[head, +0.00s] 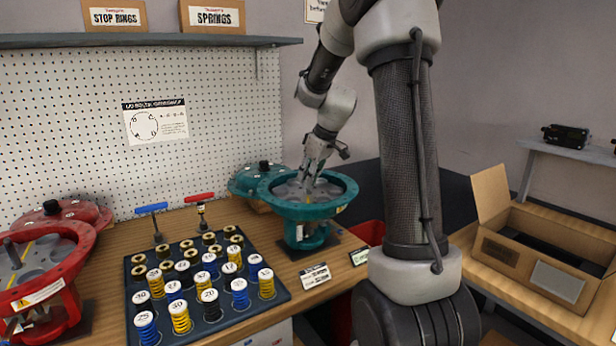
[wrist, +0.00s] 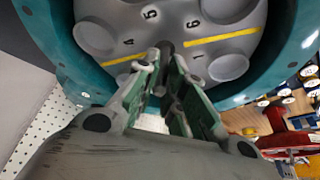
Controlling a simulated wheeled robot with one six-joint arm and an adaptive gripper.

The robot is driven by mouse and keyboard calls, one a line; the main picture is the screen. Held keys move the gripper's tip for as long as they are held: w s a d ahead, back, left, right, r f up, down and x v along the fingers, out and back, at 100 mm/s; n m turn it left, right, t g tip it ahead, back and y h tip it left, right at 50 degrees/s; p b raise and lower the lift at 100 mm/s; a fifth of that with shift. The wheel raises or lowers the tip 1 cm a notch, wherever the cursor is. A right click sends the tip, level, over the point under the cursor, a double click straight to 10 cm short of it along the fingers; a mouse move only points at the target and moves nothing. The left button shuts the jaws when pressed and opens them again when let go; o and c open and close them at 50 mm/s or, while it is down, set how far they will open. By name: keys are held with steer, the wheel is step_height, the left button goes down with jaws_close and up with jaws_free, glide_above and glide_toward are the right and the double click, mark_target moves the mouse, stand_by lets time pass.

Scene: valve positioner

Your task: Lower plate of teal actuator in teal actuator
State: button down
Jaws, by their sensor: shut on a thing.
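The teal actuator (head: 305,208) stands on the workbench, an open round housing with a wide flanged rim. The grey plate (wrist: 203,60) lies level within the teal rim, with numbered round recesses and a yellow line across it. My gripper (head: 306,180) reaches down into the housing from above. In the wrist view my gripper (wrist: 168,62) is shut on a dark post at the plate's middle. The plate's underside and how it sits inside the housing are hidden.
A dark tray (head: 270,300) of numbered springs stands left of the teal actuator. A red actuator (head: 62,290) stands at far left. A teal cover (head: 250,175) lies behind. Two T-handled tools (head: 200,198) stand behind the tray. An open cardboard box (head: 545,250) is at right.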

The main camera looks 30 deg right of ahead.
steer(key=c, duration=1.4)
jaws_free()
steer(key=shift+c, duration=0.2)
steer(key=v, duration=1.2)
steer(key=shift+w, duration=0.1)
steer(key=s+a+f+m, duration=0.1)
steer(key=s+a, duration=0.2)
steer(key=s, duration=0.6)
steer(key=s+a+f+m+h, duration=0.1)
steer(key=s+a+f+m, duration=0.1)
steer(key=s, duration=0.7)
steer(key=s+a+f+m+h, duration=0.1)
steer(key=s+a, duration=0.3)
steer(key=s, duration=0.4)
steer(key=shift+s+f+m, duration=0.15)
steer(key=shift+s+m, duration=0.25)
steer(key=shift+m, duration=0.1)
